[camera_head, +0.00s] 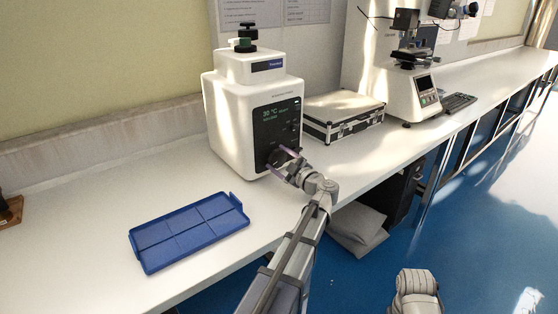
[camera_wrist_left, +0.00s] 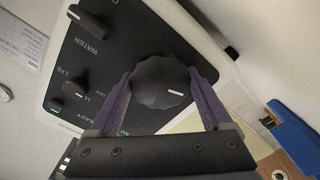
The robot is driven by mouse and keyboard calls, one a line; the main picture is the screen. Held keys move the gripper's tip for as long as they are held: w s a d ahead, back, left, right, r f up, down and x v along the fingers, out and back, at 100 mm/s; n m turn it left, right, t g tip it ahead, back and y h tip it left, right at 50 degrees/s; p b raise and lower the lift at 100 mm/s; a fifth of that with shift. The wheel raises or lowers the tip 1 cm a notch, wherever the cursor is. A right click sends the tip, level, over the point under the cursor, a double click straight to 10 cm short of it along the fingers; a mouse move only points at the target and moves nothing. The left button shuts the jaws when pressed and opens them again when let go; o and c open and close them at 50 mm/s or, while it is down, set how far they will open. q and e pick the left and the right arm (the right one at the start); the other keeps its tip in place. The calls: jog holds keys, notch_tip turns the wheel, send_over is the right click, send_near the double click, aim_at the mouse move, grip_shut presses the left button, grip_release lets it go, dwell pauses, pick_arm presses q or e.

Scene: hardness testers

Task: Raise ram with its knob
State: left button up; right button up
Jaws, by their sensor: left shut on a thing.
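The white machine (camera_head: 235,115) stands on the bench with a dark control panel (camera_head: 270,122) on its front. In the left wrist view a large black scalloped knob (camera_wrist_left: 160,82) with a white mark on its right side sits on that panel. My left gripper (camera_head: 281,165) is at the panel's lower part. In the wrist view its purple fingers (camera_wrist_left: 160,76) are shut on the knob, one on each side. On top of the machine is a black and green closure (camera_head: 244,42). The ram is not visible. My right gripper is out of view.
Smaller black knobs (camera_wrist_left: 88,22) are on the same panel near the held one. A blue tray (camera_head: 190,232) lies on the bench to the left. A silver case (camera_head: 343,115) and a tester (camera_head: 410,90) stand to the right.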

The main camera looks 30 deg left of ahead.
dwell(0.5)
pick_arm(q)
jog(key=o, duration=1.2)
jog(key=shift+c, duration=0.2)
jog(key=shift+d, duration=0.1)
jog(key=shift+v, duration=3.85)
